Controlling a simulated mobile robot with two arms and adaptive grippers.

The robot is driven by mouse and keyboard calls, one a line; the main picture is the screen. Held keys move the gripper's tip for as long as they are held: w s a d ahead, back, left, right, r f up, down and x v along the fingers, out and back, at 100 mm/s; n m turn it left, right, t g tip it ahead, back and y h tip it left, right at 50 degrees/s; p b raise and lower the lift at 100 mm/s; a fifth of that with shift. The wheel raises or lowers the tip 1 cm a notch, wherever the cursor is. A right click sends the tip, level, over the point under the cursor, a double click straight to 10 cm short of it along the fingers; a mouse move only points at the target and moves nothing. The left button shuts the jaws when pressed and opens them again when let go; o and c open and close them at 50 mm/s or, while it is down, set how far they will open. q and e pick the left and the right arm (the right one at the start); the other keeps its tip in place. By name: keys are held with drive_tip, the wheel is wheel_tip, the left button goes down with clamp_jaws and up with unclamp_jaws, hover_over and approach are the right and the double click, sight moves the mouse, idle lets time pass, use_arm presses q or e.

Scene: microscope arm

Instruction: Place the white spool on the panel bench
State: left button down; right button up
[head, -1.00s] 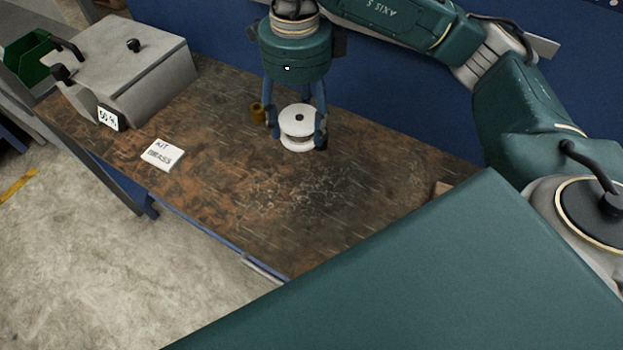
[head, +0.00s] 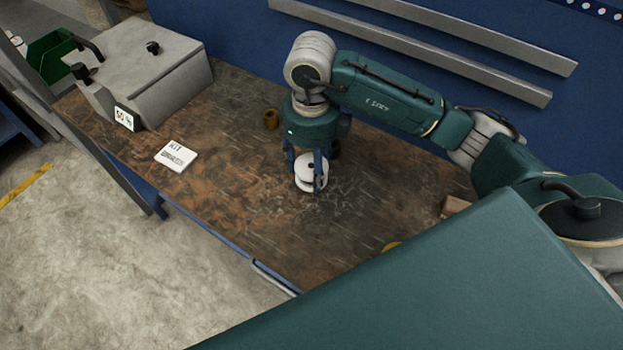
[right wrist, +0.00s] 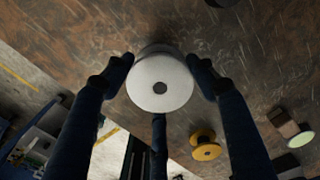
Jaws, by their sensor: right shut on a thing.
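The white spool (head: 309,170) is between the fingers of my right gripper (head: 307,172), over the worn brown bench top (head: 250,215). In the right wrist view the white spool (right wrist: 160,84) shows its round end with a dark centre hole, and the fingers of my right gripper (right wrist: 158,80) close on it from both sides. Whether its underside touches the bench top cannot be told. My left gripper is not in view.
A grey box (head: 160,75) with black knobs and a white card (head: 176,156) are at the left. A yellow spool (right wrist: 206,146) and a brown block (head: 455,205) lie to the right. The bench's middle front is clear.

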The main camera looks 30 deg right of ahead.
sight(311, 183)
wheel_tip(311, 183, down, 5)
drive_tip(key=shift+p, duration=0.5)
drive_tip(key=shift+f, duration=0.4)
drive_tip(key=shift+f, duration=0.1)
drive_tip(key=o, duration=1.2)
